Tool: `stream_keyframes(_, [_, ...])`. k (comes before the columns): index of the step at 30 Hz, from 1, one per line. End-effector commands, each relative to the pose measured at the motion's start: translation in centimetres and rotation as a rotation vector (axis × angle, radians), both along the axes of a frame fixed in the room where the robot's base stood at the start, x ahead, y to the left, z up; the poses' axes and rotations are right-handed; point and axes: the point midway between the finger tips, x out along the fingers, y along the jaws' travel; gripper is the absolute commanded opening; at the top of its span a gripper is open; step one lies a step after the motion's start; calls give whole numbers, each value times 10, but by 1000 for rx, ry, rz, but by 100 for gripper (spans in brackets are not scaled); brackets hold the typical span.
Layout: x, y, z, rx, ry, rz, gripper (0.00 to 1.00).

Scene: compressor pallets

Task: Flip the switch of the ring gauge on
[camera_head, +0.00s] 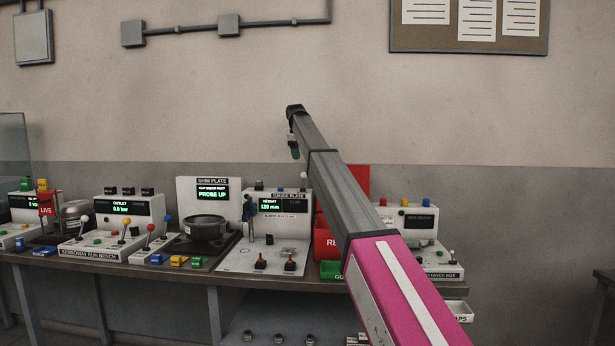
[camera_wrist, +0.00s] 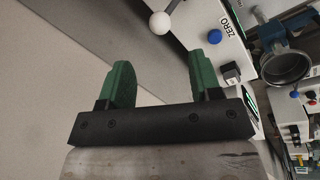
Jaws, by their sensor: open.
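No label reading "ring gauge" is legible in either view, so I cannot tell for sure which unit it is. A dark round ring-shaped piece (camera_head: 205,227) sits at the shim plate station (camera_head: 208,183). The gauge plate unit (camera_head: 235,258) stands right of it, its display lit with a height reading. A white ball knob (camera_wrist: 159,22) and a panel marked ZERO with a blue button (camera_wrist: 214,37) lie beyond the fingers.
My arm crosses in front of a red bin (camera_head: 326,240) and partly hides the box at right (camera_head: 440,272). A run bench unit (camera_head: 105,250) with levers stands at left.

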Motion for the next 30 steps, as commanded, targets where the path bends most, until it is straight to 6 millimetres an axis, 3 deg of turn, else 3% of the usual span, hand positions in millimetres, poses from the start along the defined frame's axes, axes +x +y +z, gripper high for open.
stream_keyframes(8, [2, -2, -20, 0, 1, 0, 58])
stream_keyframes(21, [14, -10, -92, 0, 1, 0, 58])
stream_keyframes(30, [16, -12, -106, 0, 0, 0, 58])
